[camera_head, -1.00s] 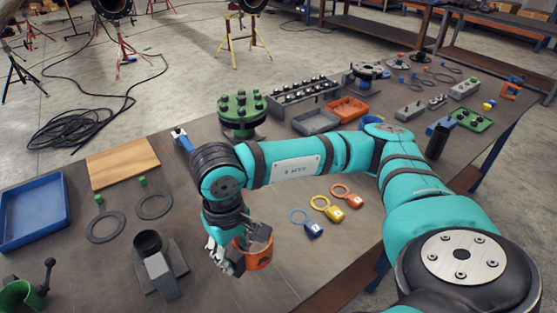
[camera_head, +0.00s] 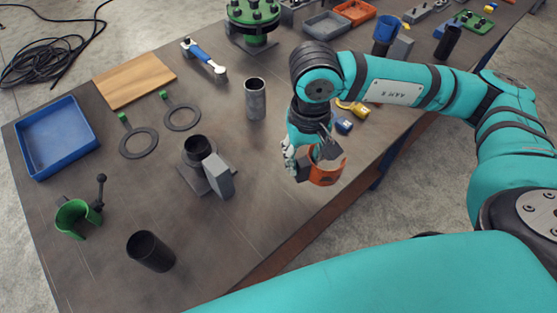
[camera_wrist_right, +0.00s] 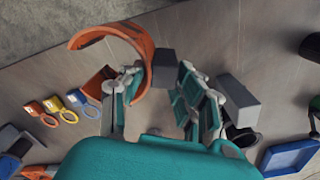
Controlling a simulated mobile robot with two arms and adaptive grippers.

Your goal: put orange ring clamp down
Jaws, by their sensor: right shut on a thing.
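The orange ring clamp (camera_head: 325,174) is an open curved band, held in my right gripper (camera_head: 312,160) near the front edge of the table. In the right wrist view, the clamp's curved band (camera_wrist_right: 138,38) reaches up and left from my right gripper (camera_wrist_right: 158,100), whose fingers are shut on it. The clamp appears raised above the tabletop; its exact height is hard to tell. My left gripper is not in view.
A dark block fixture (camera_head: 220,178), grey pipe (camera_head: 255,98), black cylinder (camera_head: 152,250) and green clamp (camera_head: 75,216) stand there. A blue tray (camera_head: 57,138) lies far left. Yellow and blue tags (camera_head: 343,125) lie behind my right gripper.

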